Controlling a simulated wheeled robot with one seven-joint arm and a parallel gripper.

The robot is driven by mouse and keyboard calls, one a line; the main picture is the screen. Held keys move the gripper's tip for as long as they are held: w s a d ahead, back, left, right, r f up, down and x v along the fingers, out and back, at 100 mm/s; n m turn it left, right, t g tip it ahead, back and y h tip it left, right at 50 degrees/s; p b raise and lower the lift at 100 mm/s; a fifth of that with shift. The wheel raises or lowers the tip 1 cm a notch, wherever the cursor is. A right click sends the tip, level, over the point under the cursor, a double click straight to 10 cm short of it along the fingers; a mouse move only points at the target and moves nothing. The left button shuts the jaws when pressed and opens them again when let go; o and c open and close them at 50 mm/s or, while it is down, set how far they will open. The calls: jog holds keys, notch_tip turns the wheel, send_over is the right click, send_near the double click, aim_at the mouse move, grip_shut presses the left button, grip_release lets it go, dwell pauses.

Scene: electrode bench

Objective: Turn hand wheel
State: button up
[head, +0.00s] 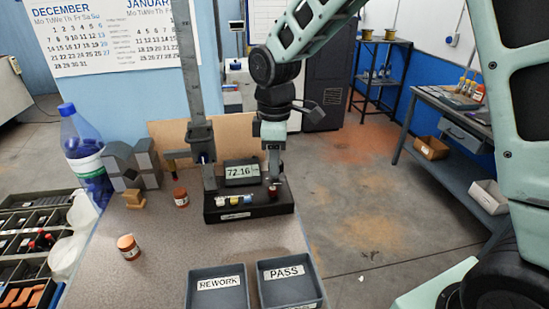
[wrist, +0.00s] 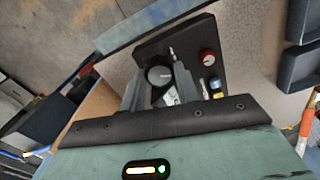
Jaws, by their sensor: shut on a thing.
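A bench device with a dark base (head: 250,209) stands on the table, with a tall grey column (head: 187,60) and a display (head: 242,172) reading 72.16. My gripper (head: 273,175) is lowered over the right end of the base. In the wrist view, a round black knob with a white mark, apparently the hand wheel (wrist: 158,74), sits between my two fingers (wrist: 159,90). They appear shut on it. My gripper hides it in the head view. A red knob (head: 273,191) is on the base beside it, and it also shows in the wrist view (wrist: 207,56).
Trays marked REWORK (head: 217,284) and PASS (head: 288,273) lie at the front. Left of the device are orange-lidded jars (head: 181,198), grey blocks (head: 148,163) and a blue bottle (head: 85,150). A brown board (head: 165,134) stands behind. The table between device and trays is clear.

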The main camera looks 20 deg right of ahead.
jog(key=m, duration=0.7)
jog(key=shift+w+d+r, duration=0.1)
jog(key=shift+r, duration=0.05)
jog(key=m, duration=0.6)
jog(key=shift+m, duration=0.4)
jog(key=m+p, duration=0.1)
jog(key=m, duration=0.5)
jog(key=shift+d+p, duration=0.1)
jog(key=shift+p, duration=0.2)
jog(key=m+p, duration=0.2)
jog(key=m, duration=0.3)
jog(key=shift+m, duration=0.4)
jog(key=o, duration=0.7)
jog(key=r+b, duration=0.1)
jog(key=r, duration=0.4)
jog(key=r+b, duration=0.1)
jog(key=r, duration=0.5)
jog(key=r+b, duration=0.1)
jog(key=r, duration=0.5)
jog(key=shift+s+d+r, duration=0.1)
jog(key=shift+s+r, duration=0.05)
jog(key=shift+s, duration=0.1)
